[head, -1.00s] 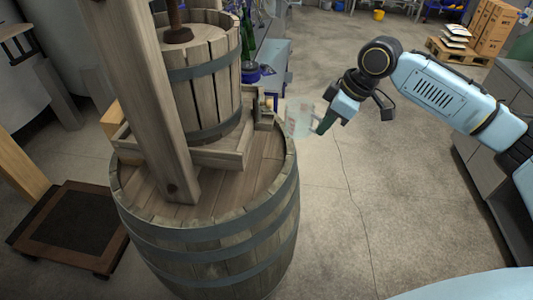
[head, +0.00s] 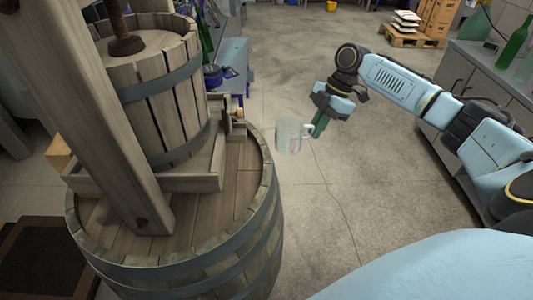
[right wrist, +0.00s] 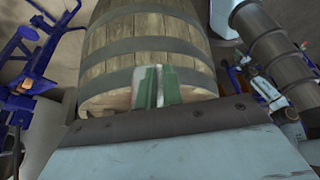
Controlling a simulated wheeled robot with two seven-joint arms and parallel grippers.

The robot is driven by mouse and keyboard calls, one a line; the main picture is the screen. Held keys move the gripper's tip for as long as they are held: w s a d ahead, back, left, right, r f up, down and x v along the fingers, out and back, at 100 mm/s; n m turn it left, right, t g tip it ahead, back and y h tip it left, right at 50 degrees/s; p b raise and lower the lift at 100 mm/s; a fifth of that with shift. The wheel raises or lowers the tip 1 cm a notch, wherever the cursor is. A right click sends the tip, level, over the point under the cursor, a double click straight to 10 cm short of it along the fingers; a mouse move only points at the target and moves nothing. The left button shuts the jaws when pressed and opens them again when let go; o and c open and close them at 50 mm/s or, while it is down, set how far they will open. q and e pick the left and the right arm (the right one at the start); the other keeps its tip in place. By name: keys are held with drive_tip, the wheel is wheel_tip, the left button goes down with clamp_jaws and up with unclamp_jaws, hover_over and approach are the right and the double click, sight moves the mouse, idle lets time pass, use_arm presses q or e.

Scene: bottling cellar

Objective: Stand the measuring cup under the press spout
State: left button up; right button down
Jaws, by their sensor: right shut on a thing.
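The clear measuring cup (head: 289,136) hangs upright in the air just right of the barrel top in the head view. My right gripper (head: 317,127) is shut on the cup's handle side, with the arm reaching in from the right. In the right wrist view, the green fingers (right wrist: 158,87) are closed together and a pale bit of the cup (right wrist: 182,85) shows beside them. The wooden press (head: 160,100) stands on the barrel. A small spout-like piece (head: 238,115) shows at the right end of its tray. My left gripper is out of view.
The barrel (head: 240,235) carries the press, and its top has bare boards (head: 240,180) beside the tray. A thick wooden post (head: 95,120) rises in front of the press. Open concrete floor lies right of the barrel. A counter with green bottles (head: 512,45) stands at the right.

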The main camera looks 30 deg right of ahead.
drive_tip(key=shift+w+a+f, duration=0.25)
drive_tip(key=shift+a+f, duration=0.35)
drive_tip(key=shift+a, duration=1.5)
drive_tip(key=shift+w+a+f, duration=0.2)
drive_tip(key=shift+a+f, duration=0.35)
drive_tip(key=shift+a, duration=1.6)
drive_tip(key=shift+w+a+f, duration=0.25)
drive_tip(key=shift+a+f, duration=0.35)
drive_tip(key=shift+a, duration=1.5)
drive_tip(key=shift+f, duration=0.1)
drive_tip(key=c, duration=1.5)
unclamp_jaws()
drive_tip(key=shift+c, duration=0.2)
drive_tip(key=p+v, duration=0.1)
drive_tip(key=v, duration=1.1)
